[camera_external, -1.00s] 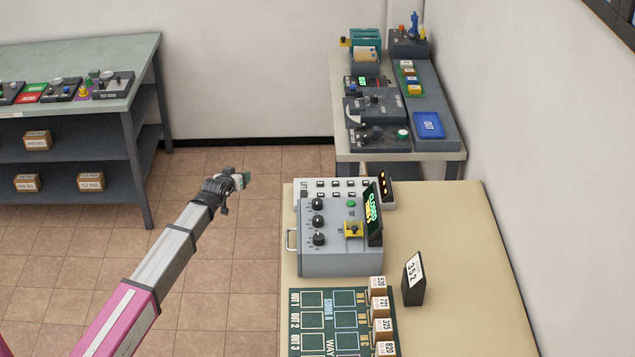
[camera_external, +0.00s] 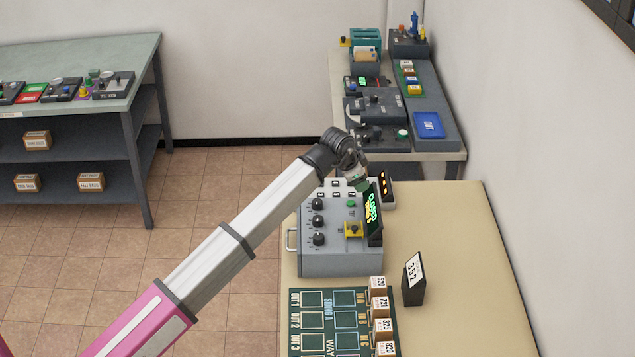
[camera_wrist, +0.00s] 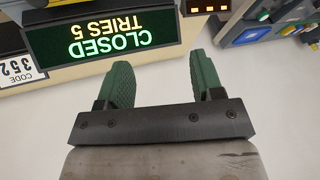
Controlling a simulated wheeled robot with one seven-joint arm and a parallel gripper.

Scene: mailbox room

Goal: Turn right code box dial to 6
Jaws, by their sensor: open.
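The grey code box (camera_external: 345,262) stands on the beige table in the external view. Three black dials (camera_external: 318,221) sit in a column on its top face. Which of them is the right one, and the numbers around them, are too small to read. Its display (camera_external: 374,210) shows green and yellow text, and in the wrist view the display (camera_wrist: 102,33) reads upside down "CLOSED TRIES 5". My gripper (camera_external: 360,184) is above the box's far end, near the display and apart from the dials. In the wrist view my gripper (camera_wrist: 162,80) is open, its green fingers apart with nothing between them.
A yellow piece (camera_external: 353,229) and a green button (camera_external: 351,204) are on the box top. A card reading 352 (camera_external: 413,278) stands to its right. A green sorting board (camera_external: 335,325) with small boxes lies nearer. A second table (camera_external: 447,157) with devices stands behind.

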